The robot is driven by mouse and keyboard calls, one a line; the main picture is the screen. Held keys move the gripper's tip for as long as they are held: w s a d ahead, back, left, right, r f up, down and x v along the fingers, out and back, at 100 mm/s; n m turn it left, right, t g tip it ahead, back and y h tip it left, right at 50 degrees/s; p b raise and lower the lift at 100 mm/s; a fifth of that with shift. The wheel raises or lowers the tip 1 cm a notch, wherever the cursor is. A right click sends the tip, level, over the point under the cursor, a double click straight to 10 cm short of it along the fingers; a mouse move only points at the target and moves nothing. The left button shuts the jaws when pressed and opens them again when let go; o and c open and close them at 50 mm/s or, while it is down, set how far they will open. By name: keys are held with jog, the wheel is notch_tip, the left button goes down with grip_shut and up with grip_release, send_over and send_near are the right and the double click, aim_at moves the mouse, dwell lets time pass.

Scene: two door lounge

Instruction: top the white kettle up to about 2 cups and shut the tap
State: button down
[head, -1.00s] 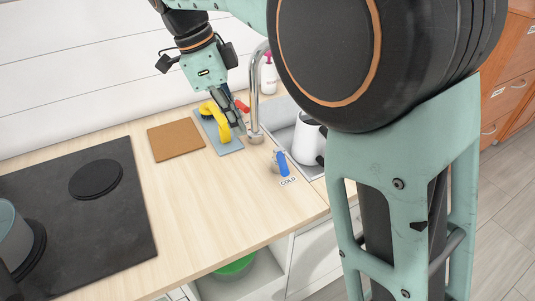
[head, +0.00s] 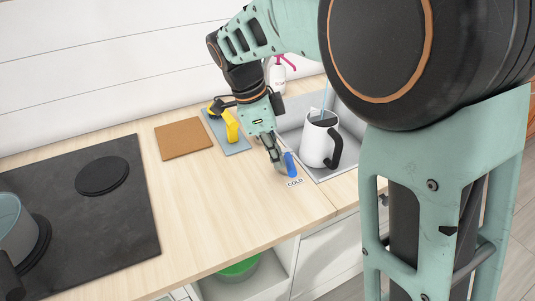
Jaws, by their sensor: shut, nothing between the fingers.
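The white kettle (head: 316,146), with a black handle (head: 335,148), stands upright in the sink. A thin pale blue streak (head: 325,97), which looks like running water, comes down to its open top. The water level inside cannot be made out. The blue tap lever (head: 290,163) stands on the counter by the sink's left edge, behind the "COLD" label (head: 295,182). My gripper (head: 278,167) points down, shut and empty, just left of the blue lever. I cannot tell whether they touch. My arm hides the tap's spout.
A yellow object (head: 231,126) rests on a grey-blue mat (head: 237,146), beside a brown board (head: 184,139). A black hob (head: 100,225) with a pot (head: 14,235) is at the left. A soap bottle (head: 277,76) stands behind the sink. The front counter (head: 220,215) is clear.

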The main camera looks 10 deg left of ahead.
jog(key=shift+d, duration=0.1)
jog(key=n, duration=0.1)
jog(key=d+n+b, duration=0.1)
jog(key=shift+s+d+f+n+t+b, duration=0.1)
jog(key=shift+s+d+n+t+b, duration=0.05)
jog(key=shift+d+n+t+b, duration=0.2)
jog(key=shift+d, duration=0.4)
jog(key=shift+a, duration=0.2)
